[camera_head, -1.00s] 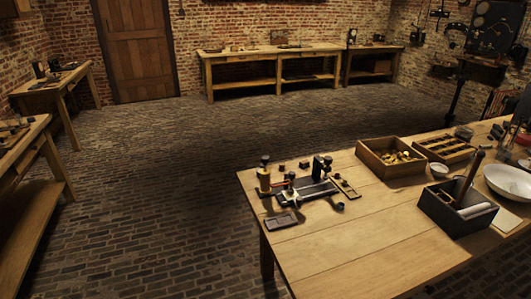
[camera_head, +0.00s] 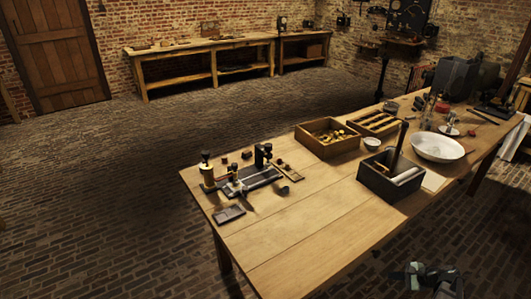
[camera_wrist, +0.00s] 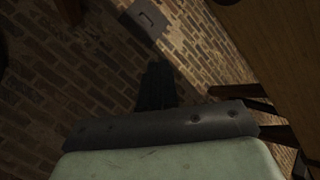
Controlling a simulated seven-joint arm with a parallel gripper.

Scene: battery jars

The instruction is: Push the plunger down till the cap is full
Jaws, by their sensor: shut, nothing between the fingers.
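A brass cylinder with a black knob on top, which looks like the plunger (camera_head: 207,168), stands upright at the table's left end in the head view. Beside it is a dark flat fixture (camera_head: 252,181) with a pale cross-shaped part and a black upright post (camera_head: 263,155). I cannot make out the cap or how full it is. In the wrist view my gripper (camera_wrist: 156,85) is a dark, shut shape over the brick floor, with a pale green body below it. It is far from the plunger. A grey-green piece of my arm shows at the head view's bottom right.
The wooden table (camera_head: 300,225) has a bare front area. A box of brass parts (camera_head: 327,153), a slotted tray (camera_head: 375,135), a dark box with a rod (camera_head: 390,187) and a white bowl (camera_head: 437,160) stand to the right. The table's underside edge shows in the wrist view (camera_wrist: 285,55).

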